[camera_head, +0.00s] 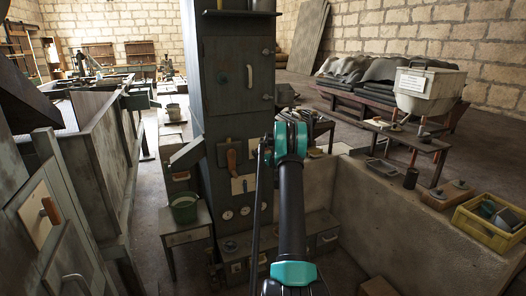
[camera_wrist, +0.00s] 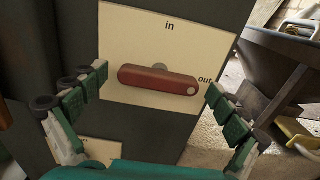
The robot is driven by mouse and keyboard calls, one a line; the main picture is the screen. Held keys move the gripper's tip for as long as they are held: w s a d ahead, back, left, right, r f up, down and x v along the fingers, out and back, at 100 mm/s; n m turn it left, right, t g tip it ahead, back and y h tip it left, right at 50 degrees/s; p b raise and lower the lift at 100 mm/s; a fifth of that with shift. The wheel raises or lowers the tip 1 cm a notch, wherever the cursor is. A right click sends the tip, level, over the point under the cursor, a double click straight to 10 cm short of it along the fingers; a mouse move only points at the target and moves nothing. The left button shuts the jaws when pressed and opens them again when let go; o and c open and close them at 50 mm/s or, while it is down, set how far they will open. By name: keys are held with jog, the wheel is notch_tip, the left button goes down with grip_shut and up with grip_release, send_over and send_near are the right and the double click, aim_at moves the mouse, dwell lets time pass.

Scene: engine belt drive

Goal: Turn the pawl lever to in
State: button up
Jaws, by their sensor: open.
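The pawl lever (camera_wrist: 155,80) is a red-brown bar on a cream plate (camera_wrist: 125,28) in the wrist view. It lies nearly level, its pale-dotted end at the right pointing toward the "out" mark; the "in" mark is above it. My gripper (camera_wrist: 158,83) is open, with one green-padded finger left of the lever and the other right of it near "out". The fingers appear apart from the lever and nothing is held. In the head view a cream plate (camera_head: 243,184) shows on the grey column, partly behind my arm; my fingers are hidden there.
The grey column (camera_head: 222,80) carries an orange handle (camera_head: 231,158) and several dials. A green bucket (camera_head: 184,207) stands on a small table at its left. A low wall (camera_head: 400,225) and a yellow crate (camera_head: 485,228) are at the right.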

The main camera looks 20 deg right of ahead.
jog(key=shift+w, duration=0.5)
jog(key=c, duration=1.2)
jog(key=shift+o, duration=0.2)
